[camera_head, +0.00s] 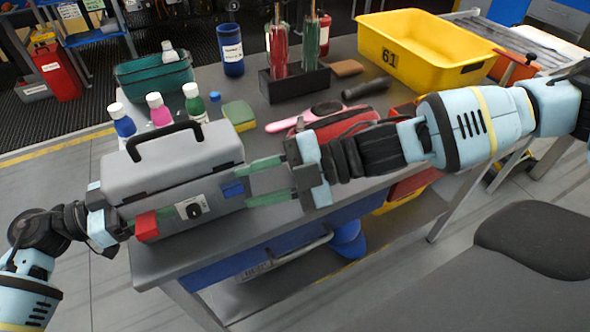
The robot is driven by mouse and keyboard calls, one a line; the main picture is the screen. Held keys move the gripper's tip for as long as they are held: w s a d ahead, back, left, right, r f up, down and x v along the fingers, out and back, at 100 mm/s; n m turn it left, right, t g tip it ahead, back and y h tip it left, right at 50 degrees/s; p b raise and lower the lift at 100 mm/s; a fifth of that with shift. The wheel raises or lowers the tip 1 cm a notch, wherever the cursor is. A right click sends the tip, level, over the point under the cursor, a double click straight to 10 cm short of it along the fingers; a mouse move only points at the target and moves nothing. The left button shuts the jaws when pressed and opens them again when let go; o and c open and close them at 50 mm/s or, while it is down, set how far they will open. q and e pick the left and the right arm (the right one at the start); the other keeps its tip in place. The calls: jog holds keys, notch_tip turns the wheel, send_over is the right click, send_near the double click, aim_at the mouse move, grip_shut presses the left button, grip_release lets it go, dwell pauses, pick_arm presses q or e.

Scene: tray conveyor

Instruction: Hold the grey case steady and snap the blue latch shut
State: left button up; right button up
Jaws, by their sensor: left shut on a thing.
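The grey case (180,165) stands on the table with its black handle up. A blue latch (233,188) is on the right part of its front face and a red latch (147,226) is on the left part. I cannot tell whether the blue latch is fully flush. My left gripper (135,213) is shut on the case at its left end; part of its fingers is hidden. My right gripper (252,182) is open, its two greenish fingers apart and pointing left, with the tips close to the blue latch. I cannot tell whether they touch the case.
Several bottles (157,109) stand behind the case, with a sponge (239,115) beside them. A pink brush (300,118) and a red pouch (335,122) lie behind my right gripper. A yellow bin (430,65) is at the back right. The table's front edge is close below the case.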

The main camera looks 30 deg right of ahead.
jog(key=v, duration=0.6)
dwell(0.3)
